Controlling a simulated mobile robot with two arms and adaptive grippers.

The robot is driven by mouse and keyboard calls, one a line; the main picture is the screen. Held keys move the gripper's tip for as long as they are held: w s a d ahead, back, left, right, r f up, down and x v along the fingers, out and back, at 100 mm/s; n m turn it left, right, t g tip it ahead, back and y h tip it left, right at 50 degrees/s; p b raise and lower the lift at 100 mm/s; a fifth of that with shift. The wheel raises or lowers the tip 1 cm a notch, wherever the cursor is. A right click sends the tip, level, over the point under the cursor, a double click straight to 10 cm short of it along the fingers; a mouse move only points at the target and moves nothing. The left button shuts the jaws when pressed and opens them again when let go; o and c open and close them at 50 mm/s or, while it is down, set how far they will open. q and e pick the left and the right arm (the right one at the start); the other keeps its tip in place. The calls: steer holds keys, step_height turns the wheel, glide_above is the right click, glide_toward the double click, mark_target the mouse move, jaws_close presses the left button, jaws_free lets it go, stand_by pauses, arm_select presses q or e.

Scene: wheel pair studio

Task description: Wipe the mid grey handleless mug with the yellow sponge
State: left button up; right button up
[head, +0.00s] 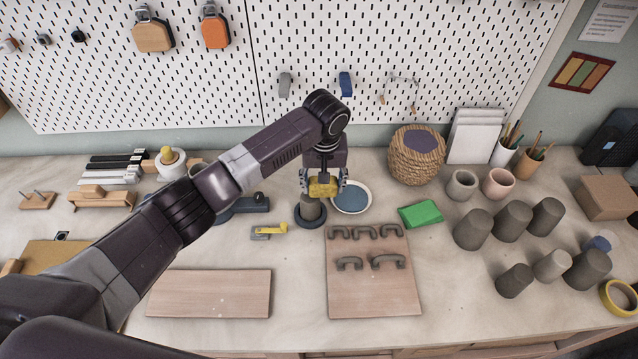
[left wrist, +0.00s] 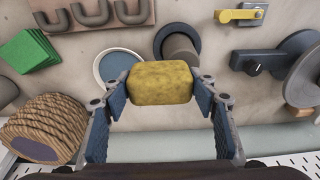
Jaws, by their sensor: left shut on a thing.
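The yellow sponge (head: 323,189) is held between the fingers of my left gripper (head: 322,184). It fills the middle of the left wrist view (left wrist: 160,83). The mid grey handleless mug (head: 311,211) stands upright on a dark blue round disc (head: 309,222), just below the sponge. The mug also shows in the left wrist view (left wrist: 181,48), partly hidden by the sponge. I cannot tell whether sponge and mug touch. My right gripper is not in view.
A white bowl with blue inside (head: 366,207) sits right beside the disc. A board (head: 372,295) with several grey handles lies in front. A bare wooden board (head: 209,293) lies front left.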

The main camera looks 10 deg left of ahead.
arm_select(q)
steer(key=shift+a, duration=0.15)
steer(key=shift+s+a, duration=0.2)
steer(key=shift+a, duration=0.65)
steer(key=shift+s+a, duration=0.2)
steer(key=shift+a, duration=0.6)
steer(key=shift+f, duration=0.55)
steer(key=a, duration=0.1)
steer(key=s+a, duration=0.1)
steer(key=a, duration=0.1)
steer(key=shift+a+f, duration=0.2)
stand_by(0.4)
steer(key=shift+r, duration=0.1)
stand_by(0.7)
